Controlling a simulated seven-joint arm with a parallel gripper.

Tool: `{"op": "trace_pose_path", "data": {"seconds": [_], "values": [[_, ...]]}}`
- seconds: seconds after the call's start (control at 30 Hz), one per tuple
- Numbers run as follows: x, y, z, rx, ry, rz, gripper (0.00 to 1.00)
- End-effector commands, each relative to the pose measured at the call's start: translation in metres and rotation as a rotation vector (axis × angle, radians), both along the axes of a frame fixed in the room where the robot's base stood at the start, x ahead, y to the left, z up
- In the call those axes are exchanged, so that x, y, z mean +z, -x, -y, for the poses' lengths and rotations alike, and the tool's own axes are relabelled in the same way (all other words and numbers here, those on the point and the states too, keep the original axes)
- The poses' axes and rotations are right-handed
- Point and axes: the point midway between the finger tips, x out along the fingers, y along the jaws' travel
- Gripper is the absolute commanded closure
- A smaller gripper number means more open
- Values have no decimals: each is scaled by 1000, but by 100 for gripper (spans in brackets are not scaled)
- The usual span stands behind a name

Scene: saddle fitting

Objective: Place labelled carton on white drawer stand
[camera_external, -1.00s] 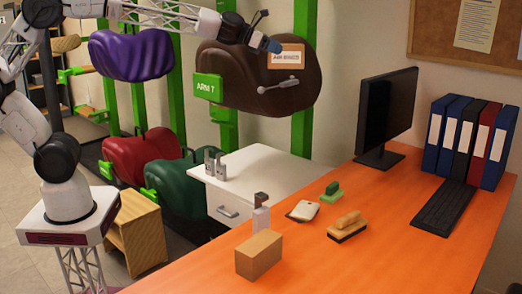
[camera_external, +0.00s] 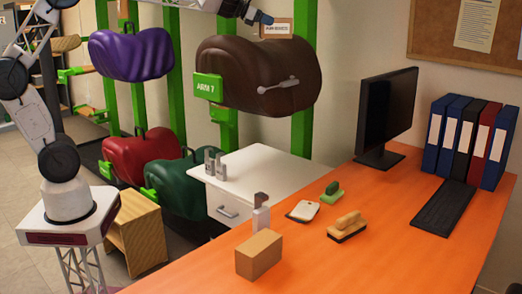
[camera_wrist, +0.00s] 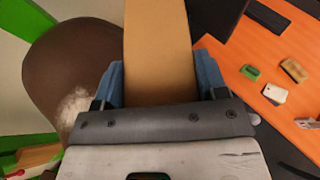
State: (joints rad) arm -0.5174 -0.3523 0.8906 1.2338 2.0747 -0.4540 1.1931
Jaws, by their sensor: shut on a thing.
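The labelled carton (camera_external: 277,29) is brown with a white printed label and is held high, near the brown saddle. My gripper (camera_external: 263,18) is shut on it, at the top edge of the external view. In the wrist view the tan carton (camera_wrist: 158,45) sits between the blue fingers of my gripper (camera_wrist: 160,80); its label does not show there. The white drawer stand (camera_external: 270,170) is below the carton, between the saddle racks and the orange desk. Its top is mostly bare, with grey metal brackets (camera_external: 215,164) at its left corner.
The brown saddle (camera_external: 255,75) hangs on a green rack marked ARM 7 above the stand. A wooden stool (camera_external: 135,235) stands left.

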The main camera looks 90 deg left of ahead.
Motion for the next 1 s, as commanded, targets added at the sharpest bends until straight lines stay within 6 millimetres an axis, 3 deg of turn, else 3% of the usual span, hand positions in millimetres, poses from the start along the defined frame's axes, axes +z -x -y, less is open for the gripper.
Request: {"op": "trace_pose_path", "data": {"seconds": [0.37, 1.0], "values": [[30, 26, -96, 49, -3, 5, 70], [11, 62, -258, 196, -3, 4, 70]]}}
